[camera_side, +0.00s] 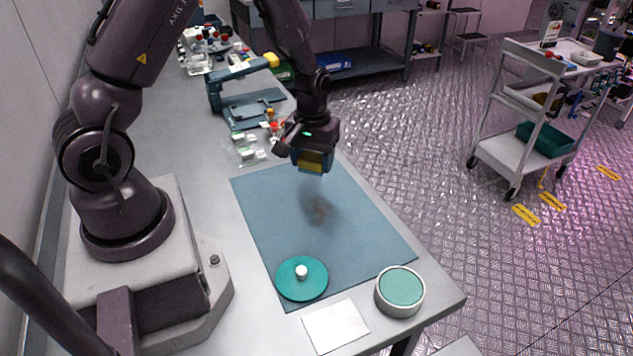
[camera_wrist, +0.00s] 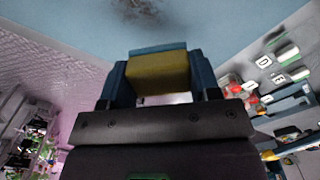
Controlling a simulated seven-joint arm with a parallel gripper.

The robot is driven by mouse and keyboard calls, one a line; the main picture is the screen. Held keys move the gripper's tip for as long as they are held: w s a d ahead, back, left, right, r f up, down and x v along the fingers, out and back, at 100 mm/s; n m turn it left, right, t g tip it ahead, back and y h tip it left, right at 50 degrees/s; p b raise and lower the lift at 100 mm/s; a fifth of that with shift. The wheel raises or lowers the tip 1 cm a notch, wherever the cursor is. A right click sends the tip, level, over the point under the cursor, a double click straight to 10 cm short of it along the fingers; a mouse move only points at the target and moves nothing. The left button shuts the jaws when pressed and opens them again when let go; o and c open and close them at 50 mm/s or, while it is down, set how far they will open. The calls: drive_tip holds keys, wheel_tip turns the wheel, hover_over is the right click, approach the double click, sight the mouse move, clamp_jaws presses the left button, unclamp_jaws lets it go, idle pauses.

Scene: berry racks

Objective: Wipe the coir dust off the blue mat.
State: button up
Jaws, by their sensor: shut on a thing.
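The blue mat (camera_side: 275,215) lies flat on the grey bench. A dark brown smudge of coir dust (camera_side: 318,208) sits near its middle; it also shows at the top of the wrist view (camera_wrist: 140,8). My gripper (camera_side: 312,161) is above the far part of the mat, up and slightly left of the dust in the side view. It is shut on a yellow sponge (camera_wrist: 158,74) with a blue layer. In the side view the sponge (camera_side: 314,157) appears held clear of the mat.
A teal lid (camera_side: 290,286) with a white knob lies over the mat's near left corner. A round green-topped container (camera_side: 400,286) stands at the near right corner. A white square card (camera_side: 335,327) lies in front. Small labelled items (camera_side: 247,150) sit beyond the mat.

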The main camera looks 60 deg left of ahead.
sight(313, 197)
drive_tip(key=shift+s, duration=0.65)
drive_tip(key=shift+f, duration=3.75)
drive_tip(key=shift+d+f, duration=0.15)
drive_tip(key=shift+d, duration=0.6)
drive_tip(key=shift+d+f, duration=0.15)
drive_tip(key=shift+d, duration=0.6)
drive_tip(key=shift+c, duration=0.4)
drive_tip(key=shift+d, duration=4.1)
drive_tip(key=shift+a, duration=5.4)
drive_tip(key=shift+w+a, duration=0.2)
drive_tip(key=shift+w, duration=0.4)
drive_tip(key=shift+d, duration=5.65)
drive_tip(key=shift+a, duration=5.5)
drive_tip(key=shift+a+r, duration=0.1)
drive_tip(key=shift+a, duration=0.05)
drive_tip(key=shift+r, duration=3.95)
